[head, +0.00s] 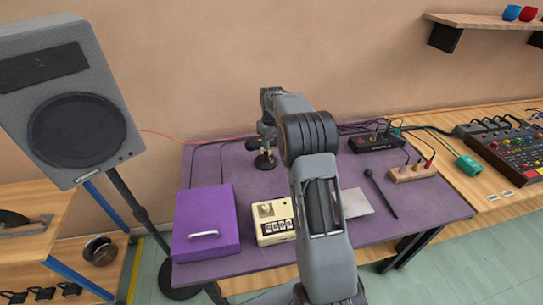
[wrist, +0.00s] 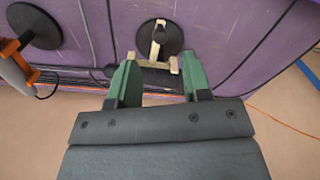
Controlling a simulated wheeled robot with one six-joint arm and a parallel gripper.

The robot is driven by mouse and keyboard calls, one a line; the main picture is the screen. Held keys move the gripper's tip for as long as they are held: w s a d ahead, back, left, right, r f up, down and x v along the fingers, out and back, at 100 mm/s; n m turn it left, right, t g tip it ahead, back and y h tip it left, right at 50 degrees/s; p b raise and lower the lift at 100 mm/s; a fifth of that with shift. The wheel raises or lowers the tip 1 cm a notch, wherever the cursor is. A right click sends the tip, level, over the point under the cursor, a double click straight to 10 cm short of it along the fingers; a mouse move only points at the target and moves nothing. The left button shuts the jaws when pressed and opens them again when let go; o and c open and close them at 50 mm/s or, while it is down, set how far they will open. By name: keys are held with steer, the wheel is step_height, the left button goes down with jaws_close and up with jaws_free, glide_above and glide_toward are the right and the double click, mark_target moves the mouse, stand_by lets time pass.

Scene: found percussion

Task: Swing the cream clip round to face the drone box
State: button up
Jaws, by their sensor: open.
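The cream clip (wrist: 157,47) stands on a round black base (wrist: 174,38) near the table's edge in the wrist view. Its crosswise end points down the picture toward my gripper. My gripper (wrist: 157,78) is open, its green fingers apart with the clip's end just beyond and between their tips; I cannot tell if they touch. In the head view a round dark base (head: 264,162) shows below my gripper (head: 266,140) at the table's back; the clip is not clear there. I cannot tell for sure which box is the drone box; a black box with knobs (head: 376,142) stands back right.
An orange clip (wrist: 14,50) on another black base is left in the wrist view. The purple table (head: 300,252) also holds a purple box (head: 206,218), a cream box with buttons (head: 272,222), a wooden jack block (head: 411,173) and a mallet (head: 382,195). Cables run along the back.

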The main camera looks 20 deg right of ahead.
mark_target(272, 155)
steer(key=shift+f+p, duration=0.3)
steer(key=shift+f, duration=3.15)
steer(key=shift+c, duration=0.2)
jaws_close()
